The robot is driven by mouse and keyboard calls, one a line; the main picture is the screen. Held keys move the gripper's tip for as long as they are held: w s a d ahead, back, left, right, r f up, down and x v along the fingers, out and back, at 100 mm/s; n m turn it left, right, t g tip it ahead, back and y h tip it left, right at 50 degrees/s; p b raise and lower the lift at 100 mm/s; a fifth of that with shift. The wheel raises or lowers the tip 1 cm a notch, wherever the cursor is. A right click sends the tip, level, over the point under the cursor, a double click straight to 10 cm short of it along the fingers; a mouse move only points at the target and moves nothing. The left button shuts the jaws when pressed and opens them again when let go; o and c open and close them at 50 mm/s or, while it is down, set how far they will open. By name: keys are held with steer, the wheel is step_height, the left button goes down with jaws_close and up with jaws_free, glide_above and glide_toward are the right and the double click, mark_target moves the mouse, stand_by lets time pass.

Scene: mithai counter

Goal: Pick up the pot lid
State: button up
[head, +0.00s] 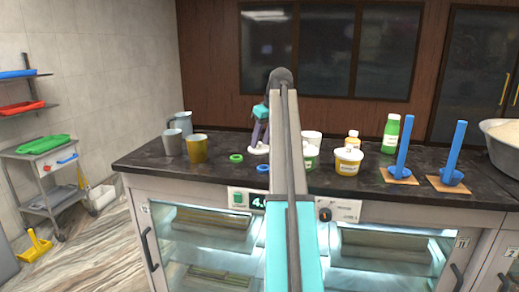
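I cannot make out a pot lid for certain in the head view. A wide pale metal pot or bowl (506,137) stands at the right edge, cut off by the frame. My arm rises through the middle of the view and bends down over the counter. My gripper (259,140) seems to be at its far end, small and partly hidden behind the arm, over the middle of the counter. I cannot see whether its fingers are open or shut, or whether it holds anything.
The dark counter (150,157) holds a grey cup (172,143), a brass cup (197,149), a green ring (236,158), a blue ring (262,168), a yellow tub (348,161), a green bottle (391,134) and two blue upright holders (404,145). A trolley (45,170) stands left.

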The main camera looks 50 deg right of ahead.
mark_target(261, 143)
jaws_close()
steer(key=shift+r, duration=0.1)
stand_by(0.4)
steer(key=shift+r, duration=0.75)
step_height(261, 143, up, 8)
steer(key=shift+r, duration=0.15)
stand_by(0.5)
